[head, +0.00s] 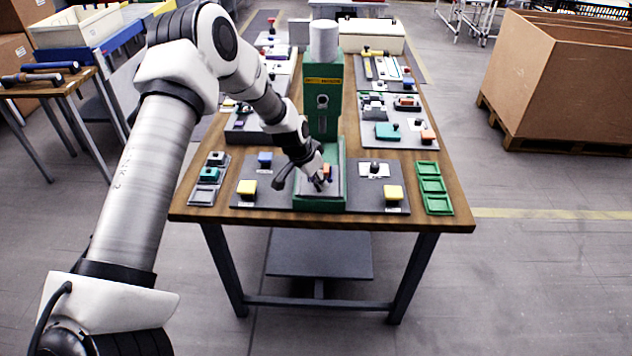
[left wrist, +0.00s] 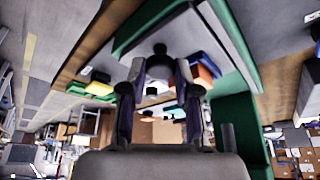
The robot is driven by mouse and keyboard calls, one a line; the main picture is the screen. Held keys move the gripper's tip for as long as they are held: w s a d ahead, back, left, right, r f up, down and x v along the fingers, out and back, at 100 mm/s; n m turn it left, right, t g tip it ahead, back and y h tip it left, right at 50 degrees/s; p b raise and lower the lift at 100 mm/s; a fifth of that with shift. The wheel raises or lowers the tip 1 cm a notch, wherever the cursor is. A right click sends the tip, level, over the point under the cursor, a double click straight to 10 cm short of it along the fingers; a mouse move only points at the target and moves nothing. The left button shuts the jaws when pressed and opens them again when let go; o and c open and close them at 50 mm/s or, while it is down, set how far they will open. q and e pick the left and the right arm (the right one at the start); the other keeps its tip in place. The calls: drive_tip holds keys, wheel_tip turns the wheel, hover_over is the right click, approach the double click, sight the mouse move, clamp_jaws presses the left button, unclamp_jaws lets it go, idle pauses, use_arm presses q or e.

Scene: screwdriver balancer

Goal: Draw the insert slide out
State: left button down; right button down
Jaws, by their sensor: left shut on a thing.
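The green press (head: 322,95) stands in the middle of the table, with a grey column top and a green base. The grey insert slide (head: 333,188) lies in the front of this base, and an orange block (head: 327,170) sits by it. My left gripper (head: 318,184) reaches down over the slide. In the left wrist view its fingers (left wrist: 161,72) are shut on a dark round knob (left wrist: 160,48) against the grey slide. The gripper hides part of the slide, and how far the slide stands out is hard to tell. My right gripper is not in view.
Green trays (head: 432,185) lie at the right front corner. Small parts line both table sides. The floor before the table is clear; a cardboard crate (head: 560,80) stands right.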

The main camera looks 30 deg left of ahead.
use_arm(q)
drive_tip(key=c, duration=0.8)
unclamp_jaws()
drive_tip(key=shift+s+d+f, duration=0.25)
drive_tip(key=shift+f, duration=0.25)
drive_tip(key=shift+w, duration=0.25)
drive_tip(key=v, duration=1.2)
drive_tip(key=shift+r, duration=0.1)
drive_tip(key=shift+w, duration=0.1)
